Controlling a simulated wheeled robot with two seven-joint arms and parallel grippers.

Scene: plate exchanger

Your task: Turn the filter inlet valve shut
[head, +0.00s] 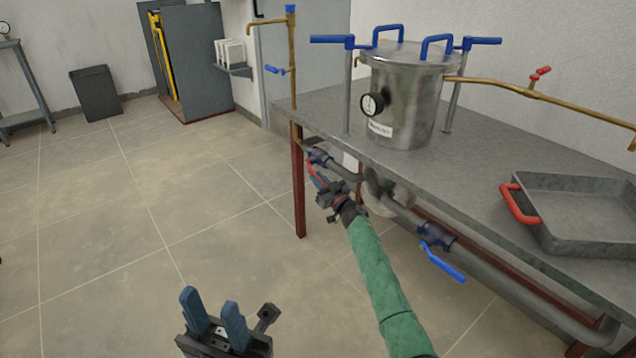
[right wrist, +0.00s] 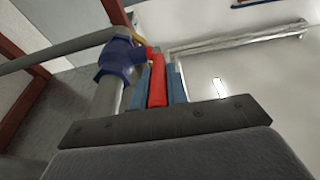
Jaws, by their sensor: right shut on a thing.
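A dark blue valve (head: 318,156) with a red lever (head: 311,170) sits on the grey pipe under the table's left end. My right gripper (head: 322,182) is at this lever. In the right wrist view the red lever (right wrist: 157,85) lies between the blue fingers, beside the blue valve body (right wrist: 120,60). The gripper is shut on the lever. In the head view the fingers partly hide the lever. My left gripper (head: 214,322) is open and empty over the floor at the bottom. A steel vessel (head: 408,100) with a gauge stands on the table; its label is too small to read.
A second valve (head: 437,236) with a blue lever (head: 443,264) is further right on the same pipe run. The grey table (head: 480,165) overhangs the pipes, with a red leg (head: 298,185) at left. A red-handled tray (head: 585,210) lies on top.

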